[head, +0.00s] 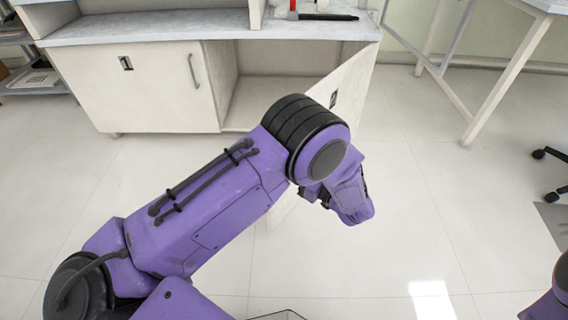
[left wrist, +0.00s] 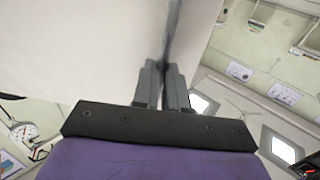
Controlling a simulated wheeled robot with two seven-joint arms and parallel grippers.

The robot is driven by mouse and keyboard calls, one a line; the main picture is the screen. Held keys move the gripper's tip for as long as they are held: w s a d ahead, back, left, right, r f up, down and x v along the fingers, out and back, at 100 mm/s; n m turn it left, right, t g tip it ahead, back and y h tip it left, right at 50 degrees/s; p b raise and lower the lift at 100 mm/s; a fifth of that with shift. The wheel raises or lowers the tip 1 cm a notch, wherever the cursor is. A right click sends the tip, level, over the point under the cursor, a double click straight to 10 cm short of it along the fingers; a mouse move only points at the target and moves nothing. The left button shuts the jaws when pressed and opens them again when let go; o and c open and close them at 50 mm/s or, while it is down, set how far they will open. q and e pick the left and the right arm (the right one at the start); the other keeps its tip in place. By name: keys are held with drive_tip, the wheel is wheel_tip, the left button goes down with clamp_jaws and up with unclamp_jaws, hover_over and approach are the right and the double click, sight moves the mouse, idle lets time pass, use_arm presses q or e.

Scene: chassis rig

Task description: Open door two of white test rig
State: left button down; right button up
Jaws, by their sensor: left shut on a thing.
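The white test rig (head: 200,27) stands ahead of me in the head view. Its left door (head: 150,90) is shut, with a grey handle and a dark label. Its right door (head: 348,84), door two, stands swung out towards me, and a dark label shows on it. My left arm covers much of this door. My left gripper (left wrist: 165,66) is shut on a part of door two; a narrow grey strip runs up between its fingers in the left wrist view. Whether that is the handle or the edge I cannot tell. My right gripper is out of view.
The rig's inside (head: 272,85) shows as an empty-looking compartment. A red item (head: 293,8) and a dark tool lie on the worktop. A white table (head: 515,70) stands at the right and a low shelf (head: 30,85) at the left. The floor between is clear.

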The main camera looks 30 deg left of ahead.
use_arm(q)
drive_tip(key=shift+w+d+r, duration=0.15)
drive_tip(key=shift+w+d, duration=0.2)
drive_tip(key=shift+d, duration=0.1)
drive_tip(key=c, duration=1.2)
unclamp_jaws()
drive_tip(key=shift+w, duration=0.1)
drive_tip(key=shift+o, duration=0.2)
drive_tip(key=s+d+p, duration=0.1)
drive_tip(key=s+d, duration=0.1)
drive_tip(key=d, duration=0.8)
drive_tip(key=shift+d, duration=0.15)
drive_tip(key=shift+c, duration=0.3)
